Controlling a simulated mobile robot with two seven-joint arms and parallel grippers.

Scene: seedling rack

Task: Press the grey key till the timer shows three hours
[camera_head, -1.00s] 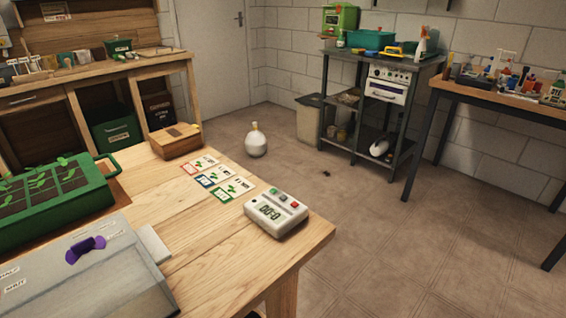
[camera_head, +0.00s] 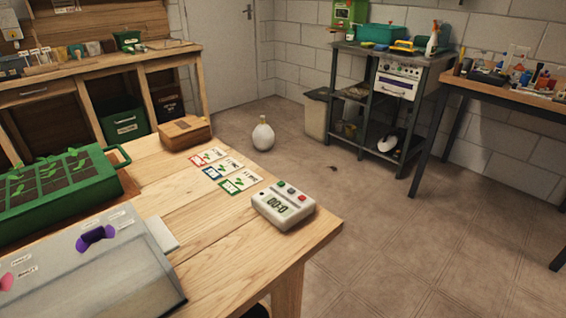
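The timer (camera_head: 283,206) is a white box lying near the right corner of the wooden table. Its grey display faces up and appears to read zeros, though the digits are small. Small keys sit along its far edge: a green one (camera_head: 281,184), a red one (camera_head: 303,197) and a greyish one between them that is hard to make out. A small dark spot shows at its left end. Nothing touches the timer. Neither of my grippers is in view.
Seed cards (camera_head: 225,172) and a wooden box (camera_head: 185,133) lie behind the timer. A green seedling tray (camera_head: 60,205) and a grey panel (camera_head: 120,270) with a purple knob (camera_head: 95,237) are on the left. The table around the timer is clear.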

